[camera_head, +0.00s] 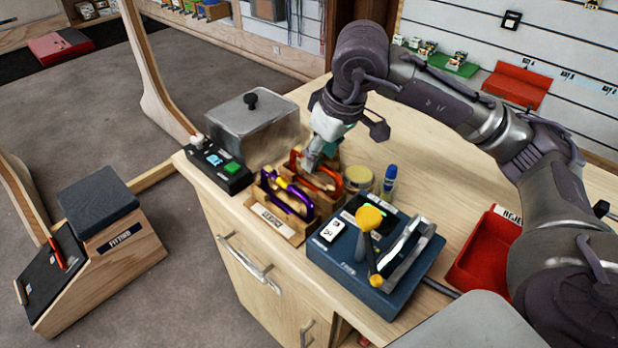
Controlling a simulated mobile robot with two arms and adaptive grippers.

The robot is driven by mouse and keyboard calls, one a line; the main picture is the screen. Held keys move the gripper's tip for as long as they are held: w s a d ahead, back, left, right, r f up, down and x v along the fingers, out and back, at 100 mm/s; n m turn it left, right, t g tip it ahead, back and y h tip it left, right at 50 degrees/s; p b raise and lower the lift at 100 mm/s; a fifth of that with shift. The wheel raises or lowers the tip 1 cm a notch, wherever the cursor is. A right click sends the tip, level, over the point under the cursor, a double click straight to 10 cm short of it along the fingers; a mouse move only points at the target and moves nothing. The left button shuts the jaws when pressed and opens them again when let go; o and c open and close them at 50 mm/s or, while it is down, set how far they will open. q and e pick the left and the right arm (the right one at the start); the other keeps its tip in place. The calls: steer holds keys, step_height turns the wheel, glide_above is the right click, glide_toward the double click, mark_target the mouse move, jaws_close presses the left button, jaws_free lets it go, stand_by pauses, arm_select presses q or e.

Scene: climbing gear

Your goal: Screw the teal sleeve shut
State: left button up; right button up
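A wooden rack (284,229) with a white label stands near the front edge of the bench. It holds a purple carabiner (296,199) with a yellow part on it and, behind it, an orange-red carabiner (335,183). A small teal patch (334,147) shows just above the orange-red carabiner, beside my fingers; I cannot tell whether it is the teal sleeve. My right gripper (316,158) points down at the orange-red carabiner from above. Its fingertips are small and blurred, so contact and opening are unclear. My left gripper is not in view.
A blue device (340,262) with a yellow-knobbed lever (368,218) stands right of the rack. A round tin (357,179) and blue bottle (389,180) stand behind. A grey lidded box (255,125) and black button panel (217,163) are left; a red tray (487,250) is right.

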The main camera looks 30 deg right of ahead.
steer(key=shift+f+b, duration=0.7)
steer(key=shift+f, duration=0.15)
steer(key=shift+s+a, duration=0.25)
steer(key=shift+a, duration=0.45)
steer(key=shift+r, duration=0.1)
steer(key=shift+d+r+p, duration=0.1)
steer(key=shift+r+p, duration=0.7)
steer(key=shift+r, duration=0.6)
steer(key=shift+w+d+f+b, duration=0.1)
steer(key=shift+d+b, duration=0.1)
steer(key=shift+d, duration=0.15)
steer(key=shift+w+d+b, duration=0.1)
steer(key=shift+d+b, duration=0.05)
steer(key=shift+d, duration=0.2)
steer(key=shift+f, duration=0.15)
